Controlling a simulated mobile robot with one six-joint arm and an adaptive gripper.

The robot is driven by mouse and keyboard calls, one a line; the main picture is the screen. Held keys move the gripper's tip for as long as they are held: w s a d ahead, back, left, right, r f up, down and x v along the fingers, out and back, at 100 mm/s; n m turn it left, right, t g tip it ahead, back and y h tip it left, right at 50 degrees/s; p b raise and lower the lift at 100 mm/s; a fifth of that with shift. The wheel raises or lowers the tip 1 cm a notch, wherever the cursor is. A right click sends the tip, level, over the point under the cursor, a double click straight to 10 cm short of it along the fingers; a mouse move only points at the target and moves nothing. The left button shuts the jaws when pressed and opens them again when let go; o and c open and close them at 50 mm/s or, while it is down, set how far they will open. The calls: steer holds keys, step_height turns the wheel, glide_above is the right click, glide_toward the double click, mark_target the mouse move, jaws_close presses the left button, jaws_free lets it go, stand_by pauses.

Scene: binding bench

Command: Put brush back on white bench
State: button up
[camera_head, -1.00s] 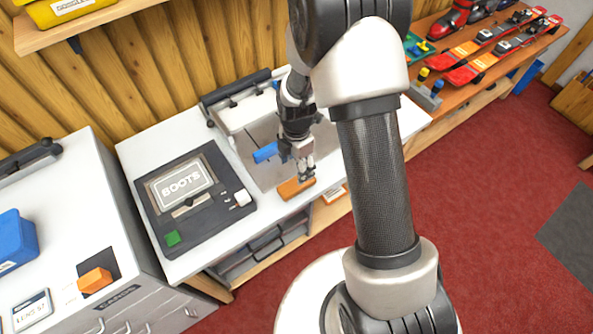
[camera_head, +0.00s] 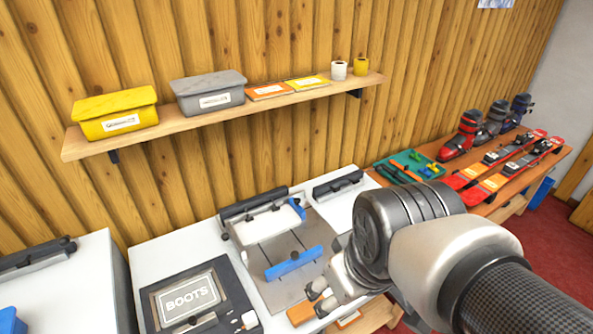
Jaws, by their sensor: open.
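The white bench (camera_head: 159,254) stands against the plank wall and carries a dark BOOTS panel and a grey plate. An orange-brown block, which looks like the brush (camera_head: 299,314), lies at the bench's front edge, just in front of the plate. My gripper (camera_head: 320,297) is open, with its fingertips just right of and above the block. My arm covers the right front of the bench. I cannot tell whether a fingertip touches the block.
A blue bar (camera_head: 294,263) lies across the grey plate (camera_head: 262,288). The BOOTS panel (camera_head: 190,295) is to the left. A shelf (camera_head: 215,118) with boxes hangs above. Skis and boots (camera_head: 468,135) are on the wooden bench at right.

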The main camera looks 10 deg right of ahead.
steer(key=s+m, duration=0.1)
steer(key=s, duration=0.1)
steer(key=s+r+m, duration=0.1)
steer(key=s+m, duration=0.1)
steer(key=shift+t, duration=0.3)
steer(key=shift+w+f, duration=0.1)
step_height(320, 180, down, 4)
steer(key=b, duration=0.4)
stand_by(0.4)
